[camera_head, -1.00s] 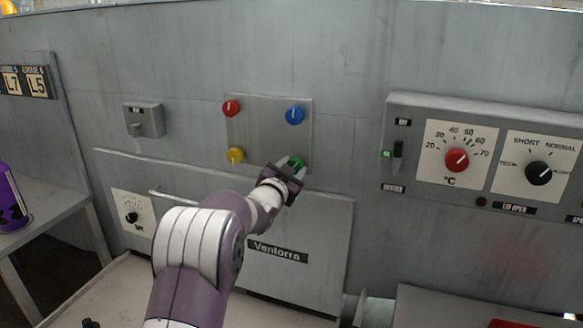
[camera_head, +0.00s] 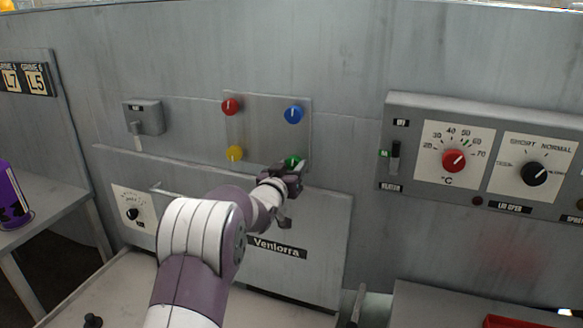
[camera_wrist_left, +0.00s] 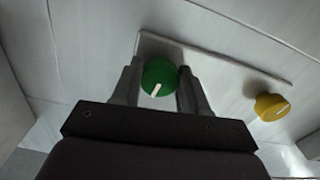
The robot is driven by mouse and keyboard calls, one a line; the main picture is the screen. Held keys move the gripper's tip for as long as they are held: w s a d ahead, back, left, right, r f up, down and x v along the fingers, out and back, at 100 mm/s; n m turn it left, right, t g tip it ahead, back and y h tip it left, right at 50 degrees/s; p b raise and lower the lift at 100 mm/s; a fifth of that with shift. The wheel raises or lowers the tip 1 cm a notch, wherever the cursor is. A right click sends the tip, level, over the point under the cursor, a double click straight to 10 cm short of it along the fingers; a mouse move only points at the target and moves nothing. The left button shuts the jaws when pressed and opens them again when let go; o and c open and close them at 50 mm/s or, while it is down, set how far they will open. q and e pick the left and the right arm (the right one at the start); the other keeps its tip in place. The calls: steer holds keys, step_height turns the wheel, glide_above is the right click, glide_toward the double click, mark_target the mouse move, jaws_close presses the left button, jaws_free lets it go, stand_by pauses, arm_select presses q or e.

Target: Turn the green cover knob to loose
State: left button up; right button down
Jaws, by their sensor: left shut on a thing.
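The green cover knob (camera_head: 290,160) is at the lower right of a grey square panel (camera_head: 262,128), mostly covered by my gripper in the head view. In the left wrist view the green knob (camera_wrist_left: 159,78) shows its white mark pointing down and slightly left. My left gripper (camera_head: 296,167) is shut on the green knob; its two fingers (camera_wrist_left: 159,88) stand on either side of it in the wrist view. My right gripper is not in view.
The same panel carries a red knob (camera_head: 230,107), a blue knob (camera_head: 293,114) and a yellow knob (camera_head: 234,153). A control box (camera_head: 440,103) with dials stands out at the right, and a small grey switch box (camera_head: 146,115) at the left.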

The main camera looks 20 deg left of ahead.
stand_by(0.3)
arm_select(q)
steer(key=o, duration=1.1)
steer(key=shift+c, duration=0.2)
steer(key=s+b, duration=0.1)
steer(key=s, duration=1.1)
steer(key=shift+s+d+b, duration=0.35)
steer(key=shift+d, duration=0.05)
steer(key=shift+f, duration=0.1)
